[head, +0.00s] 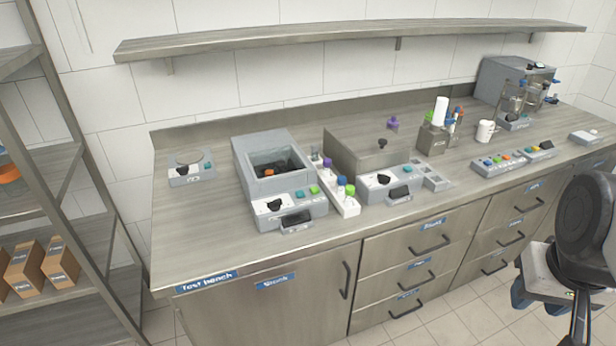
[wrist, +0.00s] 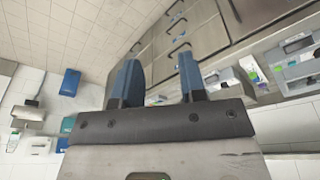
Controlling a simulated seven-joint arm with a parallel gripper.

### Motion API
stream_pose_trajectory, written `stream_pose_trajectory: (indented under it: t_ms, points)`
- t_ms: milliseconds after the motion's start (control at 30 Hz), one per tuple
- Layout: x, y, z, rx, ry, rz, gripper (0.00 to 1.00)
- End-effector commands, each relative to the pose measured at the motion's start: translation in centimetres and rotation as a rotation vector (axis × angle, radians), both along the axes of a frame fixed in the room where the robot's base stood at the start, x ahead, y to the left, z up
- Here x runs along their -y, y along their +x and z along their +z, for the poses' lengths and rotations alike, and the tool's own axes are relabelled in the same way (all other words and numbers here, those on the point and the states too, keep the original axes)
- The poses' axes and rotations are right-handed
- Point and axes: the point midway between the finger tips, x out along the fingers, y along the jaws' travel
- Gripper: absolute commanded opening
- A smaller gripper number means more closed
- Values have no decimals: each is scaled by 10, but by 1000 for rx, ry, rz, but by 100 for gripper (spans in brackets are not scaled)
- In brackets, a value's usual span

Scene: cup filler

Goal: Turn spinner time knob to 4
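A grey box-shaped device (head: 240,160) with an open well stands on the left part of the bench. Its front panel has a black knob (head: 273,204), coloured buttons and a small display. A second device (head: 402,178) to its right has a similar black knob (head: 383,179). No readable label tells me which is the spinner, and the knob settings are too small to read. My gripper (wrist: 158,78) is open and empty, its blue fingers apart in the wrist view. In the head view it is at the lower right, in front of the bench and far from both knobs.
A white rack (head: 349,207) with coloured-cap tubes stands between the two devices. A small device (head: 178,181) sits at the far left. A mug (head: 485,131) and a button panel (head: 511,159) are to the right. A shelf (head: 340,36) runs above; open floor lies in front.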

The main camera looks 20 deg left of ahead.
Motion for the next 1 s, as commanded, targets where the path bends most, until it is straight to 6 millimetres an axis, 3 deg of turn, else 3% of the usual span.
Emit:
stream_pose_trajectory:
  t_ms: [467, 767, 1000]
  points:
    - [-79, 101, 17, -47, -70, 507, 38]
    - [-149, 160, 14, -70, -112, 842, 38]
    - [-216, 199, 3, -85, -143, 1111, 38]
